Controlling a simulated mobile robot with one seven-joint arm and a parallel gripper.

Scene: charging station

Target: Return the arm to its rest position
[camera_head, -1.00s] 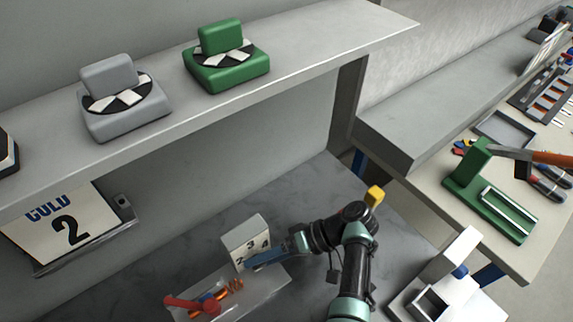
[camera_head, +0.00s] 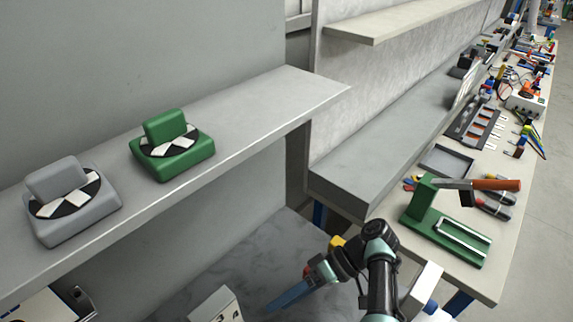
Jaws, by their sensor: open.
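My arm rises from the bottom edge and bends left at its dark joint. My gripper (camera_head: 291,297) has blue fingers that point down and to the left over the dark marbled surface (camera_head: 262,262). It is open, and nothing shows in it. A white block with numbers (camera_head: 216,306) stands to the left of the fingertips, apart from them and cut off by the bottom edge.
A grey device (camera_head: 72,200) and a green device (camera_head: 172,146) stand on the upper shelf (camera_head: 250,98). A green stand (camera_head: 445,228) with an orange-handled tool (camera_head: 482,184) is on the right bench, close to my arm. A white object (camera_head: 424,288) is beside my arm.

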